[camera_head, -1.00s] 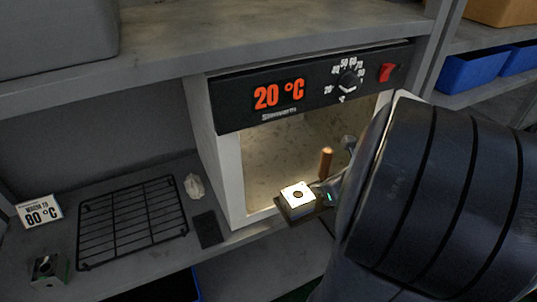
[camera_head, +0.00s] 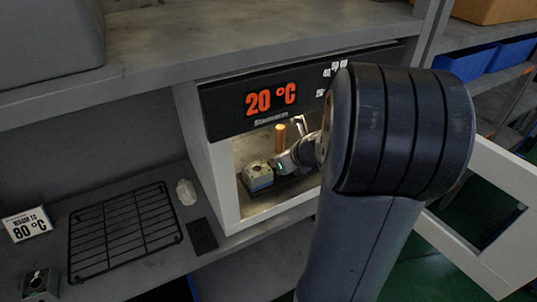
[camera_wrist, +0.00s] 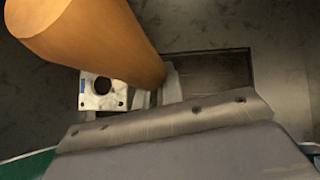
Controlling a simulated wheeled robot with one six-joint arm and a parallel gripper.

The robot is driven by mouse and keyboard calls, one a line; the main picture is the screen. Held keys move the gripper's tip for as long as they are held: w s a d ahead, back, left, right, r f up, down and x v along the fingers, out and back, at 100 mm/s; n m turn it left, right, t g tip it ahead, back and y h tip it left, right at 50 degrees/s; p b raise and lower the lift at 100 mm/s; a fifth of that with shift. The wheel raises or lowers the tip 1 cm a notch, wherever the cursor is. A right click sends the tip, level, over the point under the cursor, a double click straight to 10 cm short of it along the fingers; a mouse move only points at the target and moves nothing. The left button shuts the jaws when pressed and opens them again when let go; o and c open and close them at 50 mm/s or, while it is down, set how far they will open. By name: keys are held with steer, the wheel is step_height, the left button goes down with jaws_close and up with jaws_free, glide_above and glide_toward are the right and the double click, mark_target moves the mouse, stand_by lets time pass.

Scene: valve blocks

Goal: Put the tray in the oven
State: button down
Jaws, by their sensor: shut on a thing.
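The oven (camera_head: 228,190) is a white box with a black front panel reading 20 °C, and its front is open. The tray, a dark flat plate (camera_wrist: 222,68), is at the oven's mouth in the head view, within the lit chamber. It carries a metal block (camera_head: 257,176) with a hole, also visible in the wrist view (camera_wrist: 104,92).
The white oven door (camera_head: 480,205) hangs open at right, behind my arm. A wire rack (camera_head: 124,232), a crumpled white piece (camera_head: 186,192), a dark pad (camera_head: 202,236), an 80 °C sign (camera_head: 27,224) and another metal block (camera_head: 40,284) lie on the shelf at left.

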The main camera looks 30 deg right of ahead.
steer(key=shift+w+a+r, duration=0.1)
steer(key=shift+w+a, duration=0.15)
steer(key=shift+w, duration=0.75)
steer(key=w, duration=0.2)
steer(key=shift+w+a+p, duration=0.3)
steer(key=shift+p, duration=0.1)
steer(key=shift+f+b, duration=0.3)
steer(key=shift+f, duration=0.5)
steer(key=shift+f+b, duration=0.3)
steer(key=c, duration=1.5)
jaws_free()
steer(key=shift+c, duration=0.2)
